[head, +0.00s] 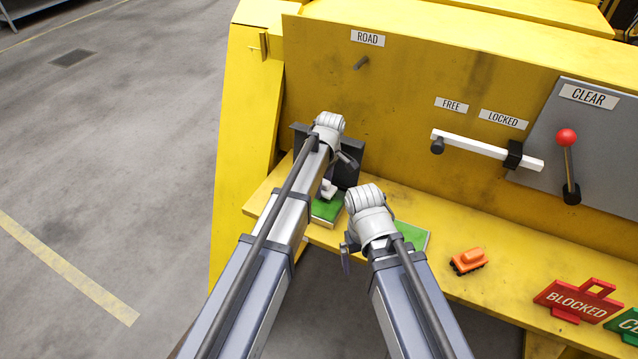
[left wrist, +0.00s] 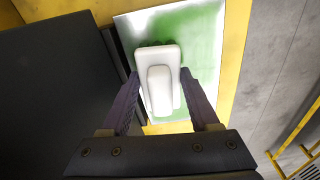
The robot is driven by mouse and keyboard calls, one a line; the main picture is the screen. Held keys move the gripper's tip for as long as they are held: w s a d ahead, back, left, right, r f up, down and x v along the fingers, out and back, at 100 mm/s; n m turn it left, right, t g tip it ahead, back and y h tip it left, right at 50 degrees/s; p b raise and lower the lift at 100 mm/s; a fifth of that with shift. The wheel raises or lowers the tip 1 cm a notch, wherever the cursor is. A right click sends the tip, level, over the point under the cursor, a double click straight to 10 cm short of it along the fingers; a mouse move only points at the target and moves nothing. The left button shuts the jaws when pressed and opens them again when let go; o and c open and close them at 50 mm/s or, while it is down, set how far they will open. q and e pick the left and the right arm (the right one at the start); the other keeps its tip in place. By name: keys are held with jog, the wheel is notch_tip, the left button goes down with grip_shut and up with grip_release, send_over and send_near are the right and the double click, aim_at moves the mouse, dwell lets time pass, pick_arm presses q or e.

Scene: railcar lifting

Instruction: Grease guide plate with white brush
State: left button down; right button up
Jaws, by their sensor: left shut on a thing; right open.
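My left gripper (head: 330,178) is shut on the white brush (left wrist: 160,85), a pale block with a raised grip. In the left wrist view its fingers lie on either side of the grip. The brush is over a plate with a green face and whitish, smeared edges (left wrist: 200,30); I cannot tell whether it touches. In the head view this green plate (head: 326,210) lies at the left end of the yellow ledge, partly hidden by my left arm. My right gripper (head: 349,255) is open at the ledge's front edge. A second green plate (head: 414,237) is partly hidden behind it.
A dark upright panel (head: 347,165) stands behind the brush. Along the yellow ledge (head: 490,292) are an orange toy railcar (head: 467,261) and a red BLOCKED sign (head: 578,302). A white lever (head: 485,149) and a red-knobbed lever (head: 568,165) are on the yellow wall.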

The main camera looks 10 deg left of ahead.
aim_at(334, 199)
pick_arm(q)
jog(key=shift+s+d, duration=0.3)
jog(key=shift+d, duration=0.65)
jog(key=shift+s+d, duration=0.3)
jog(key=shift+d, duration=0.6)
jog(key=shift+s+d, duration=0.35)
jog(key=shift+d, duration=0.55)
jog(key=shift+s+d, duration=0.35)
jog(key=shift+d, duration=0.5)
jog(key=shift+r+p, duration=0.8)
jog(key=shift+p, duration=0.1)
notch_tip(334, 199, up, 4)
jog(key=p, duration=0.4)
jog(key=shift+r, duration=0.15)
jog(key=shift+w, duration=0.1)
